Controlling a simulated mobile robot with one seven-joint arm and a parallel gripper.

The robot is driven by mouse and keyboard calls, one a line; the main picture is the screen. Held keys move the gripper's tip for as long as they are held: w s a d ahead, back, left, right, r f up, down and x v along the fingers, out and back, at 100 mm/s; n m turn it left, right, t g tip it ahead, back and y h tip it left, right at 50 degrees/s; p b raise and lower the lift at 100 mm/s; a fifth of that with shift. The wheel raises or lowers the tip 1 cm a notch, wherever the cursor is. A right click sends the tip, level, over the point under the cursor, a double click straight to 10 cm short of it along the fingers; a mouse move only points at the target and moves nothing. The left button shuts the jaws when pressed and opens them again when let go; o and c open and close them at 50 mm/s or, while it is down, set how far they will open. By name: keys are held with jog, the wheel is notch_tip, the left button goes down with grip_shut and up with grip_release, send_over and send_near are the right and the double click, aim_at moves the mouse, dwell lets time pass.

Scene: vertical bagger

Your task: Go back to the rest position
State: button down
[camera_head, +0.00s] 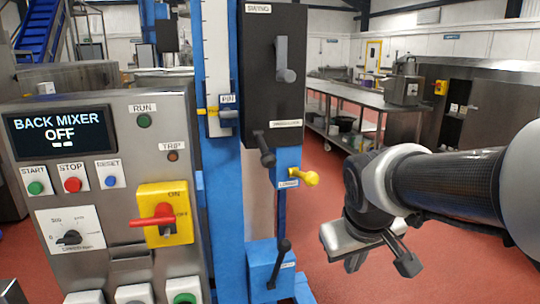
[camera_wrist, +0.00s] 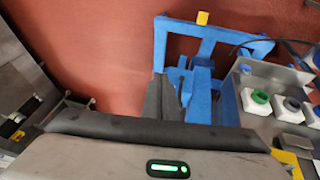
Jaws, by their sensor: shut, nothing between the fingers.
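My gripper (camera_head: 382,262) hangs at the right of the head view, pointing down over the red floor. It is to the right of the blue machine column and apart from it. In the wrist view the dark fingers of my gripper (camera_wrist: 172,96) are together, with nothing held between them. My arm runs from the right edge of the head view to the wrist.
A control panel (camera_head: 105,105) reading "BACK MIXER OFF" stands at left, with a red rotary handle (camera_head: 153,218). The blue column (camera_head: 221,215) carries a black lever box (camera_head: 273,100) and a yellow knob (camera_head: 305,177). A steel table (camera_head: 355,95) stands behind. Red floor is open between.

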jog(key=s+a+r+m+y+p, duration=0.1)
jog(key=s+a+r+m, duration=0.15)
jog(key=s, duration=0.95)
notch_tip(320, 180, up, 18)
jog(key=p, duration=1.7)
jog(key=shift+d+f+t, duration=0.15)
jog(key=shift+d+t, duration=0.15)
jog(key=shift+d, duration=0.15)
jog(key=shift+d, duration=0.1)
